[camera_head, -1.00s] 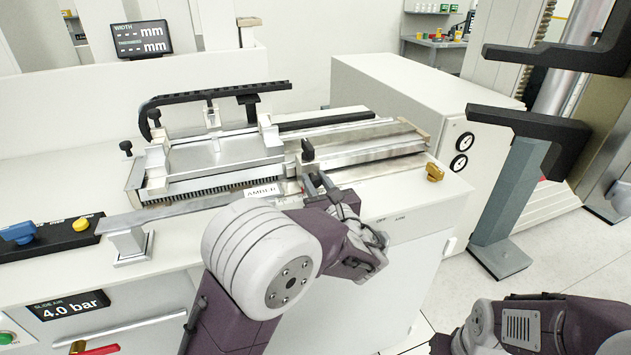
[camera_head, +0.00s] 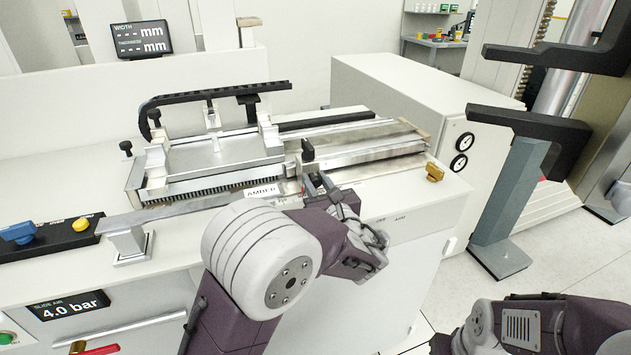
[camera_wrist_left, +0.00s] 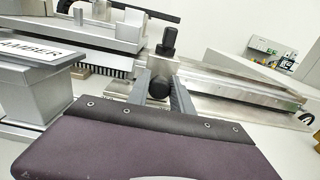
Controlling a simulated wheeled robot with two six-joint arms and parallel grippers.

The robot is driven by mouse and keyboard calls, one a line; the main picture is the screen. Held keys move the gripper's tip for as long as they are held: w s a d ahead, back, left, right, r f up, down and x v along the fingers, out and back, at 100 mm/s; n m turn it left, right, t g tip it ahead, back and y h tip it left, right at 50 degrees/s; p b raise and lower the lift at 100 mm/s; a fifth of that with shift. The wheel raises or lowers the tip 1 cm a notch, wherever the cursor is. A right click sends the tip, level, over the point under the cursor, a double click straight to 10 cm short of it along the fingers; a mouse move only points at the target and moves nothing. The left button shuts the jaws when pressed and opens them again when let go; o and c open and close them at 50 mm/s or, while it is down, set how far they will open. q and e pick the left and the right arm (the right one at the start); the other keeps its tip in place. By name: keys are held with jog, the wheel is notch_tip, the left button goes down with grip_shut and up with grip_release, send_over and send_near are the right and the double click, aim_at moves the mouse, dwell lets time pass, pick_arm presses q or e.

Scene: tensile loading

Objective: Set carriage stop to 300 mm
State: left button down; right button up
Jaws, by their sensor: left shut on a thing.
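The carriage stop is a small metal block with an upright black knob (camera_head: 307,150) on the metal rail (camera_head: 375,165) at the machine's front. In the left wrist view the black knob (camera_wrist_left: 168,42) stands above a second round black knob (camera_wrist_left: 160,88) facing me. My left gripper (camera_head: 318,186) is at the stop, its fingers on either side of the round knob (camera_wrist_left: 160,92) in the wrist view, shut on it. No scale figures can be read on the rail. Only part of my right arm shows at the lower right; its gripper is out of view.
A brass knob (camera_head: 434,172) is at the rail's right end. A display (camera_head: 68,305) reads 4.0 bar. A blue knob (camera_head: 20,233) and yellow button (camera_head: 80,224) lie left. The rail right of the stop looks clear.

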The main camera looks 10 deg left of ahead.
dwell(0.3)
pick_arm(q)
jog(key=shift+a+f, duration=0.1)
jog(key=shift+f, duration=0.05)
jog(key=shift+s+a, duration=0.1)
jog(key=c, duration=1.2)
grip_release()
jog(key=shift+o, duration=0.2)
jog(key=shift+s, duration=0.1)
jog(key=v, duration=0.9)
